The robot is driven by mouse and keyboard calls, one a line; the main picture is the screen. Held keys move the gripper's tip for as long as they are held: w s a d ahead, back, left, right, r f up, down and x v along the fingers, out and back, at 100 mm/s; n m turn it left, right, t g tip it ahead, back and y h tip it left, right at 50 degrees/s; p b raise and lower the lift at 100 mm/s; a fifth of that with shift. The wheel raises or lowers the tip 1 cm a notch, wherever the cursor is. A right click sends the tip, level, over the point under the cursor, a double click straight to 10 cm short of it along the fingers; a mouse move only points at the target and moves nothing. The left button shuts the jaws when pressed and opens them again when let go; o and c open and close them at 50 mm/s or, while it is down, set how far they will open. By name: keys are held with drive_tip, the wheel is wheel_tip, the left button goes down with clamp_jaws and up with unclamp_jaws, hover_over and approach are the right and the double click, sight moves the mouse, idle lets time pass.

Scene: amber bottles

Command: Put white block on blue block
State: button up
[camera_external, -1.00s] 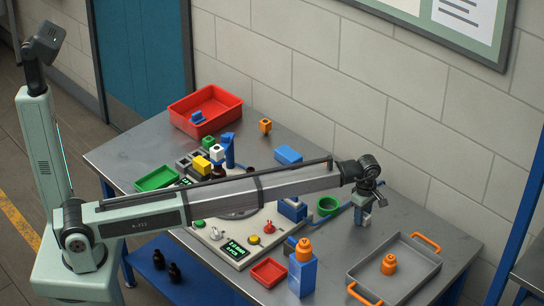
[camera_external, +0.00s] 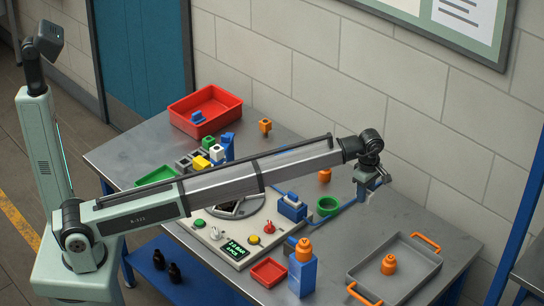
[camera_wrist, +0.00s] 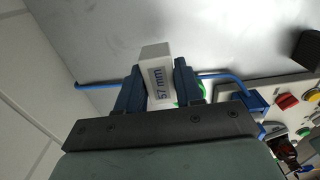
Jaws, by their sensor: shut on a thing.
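My gripper (camera_external: 368,194) is raised above the right part of the table. In the wrist view its two dark blue fingers (camera_wrist: 158,68) are shut on a white block (camera_wrist: 157,80) marked "57 mm". In the outside view the held block is hard to make out. A tall blue block (camera_external: 302,276) stands near the table's front edge, with an orange bottle-like piece (camera_external: 304,250) on top. A blue holder or block (camera_external: 292,207) sits at the control panel's right edge. Which blue block the task means, I cannot tell.
A grey tray (camera_external: 430,262) with orange handles lies at the right. A green ring (camera_external: 328,206) and an orange piece (camera_external: 325,175) are left of my gripper. A red bin (camera_external: 215,126) stands at the back left. Bare table shows behind the tray.

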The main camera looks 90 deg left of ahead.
drive_tip(key=s+a+r+n, duration=0.2)
drive_tip(key=s+a, duration=1)
drive_tip(key=a, duration=0.5)
drive_tip(key=s+a+r+n, duration=0.2)
drive_tip(key=s+a, duration=0.9)
drive_tip(key=a, duration=0.6)
drive_tip(key=shift+s+d+f+m, duration=0.2)
drive_tip(key=shift+f+m, duration=0.45)
drive_tip(key=shift+f, duration=0.95)
drive_tip(key=shift+s+d+f+m, duration=0.25)
drive_tip(key=shift+f+m, duration=0.45)
drive_tip(key=shift+f, duration=0.9)
drive_tip(key=shift+s+d+f+m, duration=0.1)
drive_tip(key=shift+d+f+m, duration=0.4)
drive_tip(key=shift+f, duration=1.1)
drive_tip(key=shift+a+f, duration=0.15)
drive_tip(key=shift+a, duration=0.05)
drive_tip(key=o, duration=1)
drive_tip(key=shift+o, duration=0.2)
